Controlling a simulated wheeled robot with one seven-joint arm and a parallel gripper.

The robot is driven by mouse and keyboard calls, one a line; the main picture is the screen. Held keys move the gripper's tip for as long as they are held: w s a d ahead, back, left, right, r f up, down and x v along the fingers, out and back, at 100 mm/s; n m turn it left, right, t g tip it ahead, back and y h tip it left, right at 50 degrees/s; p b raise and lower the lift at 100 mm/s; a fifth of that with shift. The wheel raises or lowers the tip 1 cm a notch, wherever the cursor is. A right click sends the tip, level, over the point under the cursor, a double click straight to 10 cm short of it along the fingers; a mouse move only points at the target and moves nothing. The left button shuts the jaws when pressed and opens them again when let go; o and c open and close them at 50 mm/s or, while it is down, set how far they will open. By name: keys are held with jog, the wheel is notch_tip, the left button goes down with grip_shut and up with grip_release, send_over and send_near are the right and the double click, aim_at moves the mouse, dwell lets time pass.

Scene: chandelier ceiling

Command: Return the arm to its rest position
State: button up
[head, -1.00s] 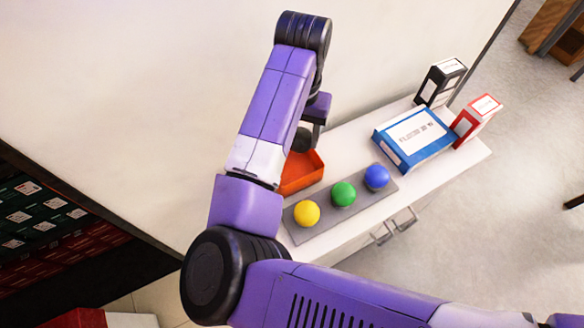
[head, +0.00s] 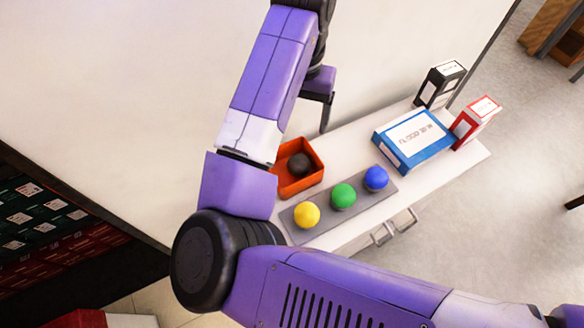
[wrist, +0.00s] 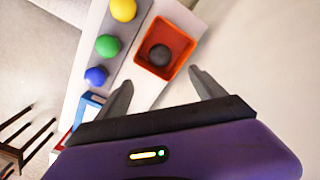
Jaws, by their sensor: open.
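My purple arm reaches up across the head view, and my gripper (head: 325,112) is above the back of the white cabinet. In the wrist view my gripper (wrist: 160,82) has its two grey fingers spread apart with nothing between them. An orange-red open box (head: 318,157) sits on the cabinet, with a dark ball (head: 299,165) inside it. The box (wrist: 190,43) and the dark ball (wrist: 160,55) also show in the wrist view, beyond the fingertips and apart from them.
A grey tray (head: 327,223) holds a yellow ball (head: 306,215), a green ball (head: 343,196) and a blue ball (head: 376,178). Right of it are a blue-and-white box (head: 413,139), a black holder (head: 440,84) and a red holder (head: 475,122). A pale wall (head: 120,110) stands behind the cabinet (head: 455,165).

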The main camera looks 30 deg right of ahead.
jog(key=shift+r, duration=0.5)
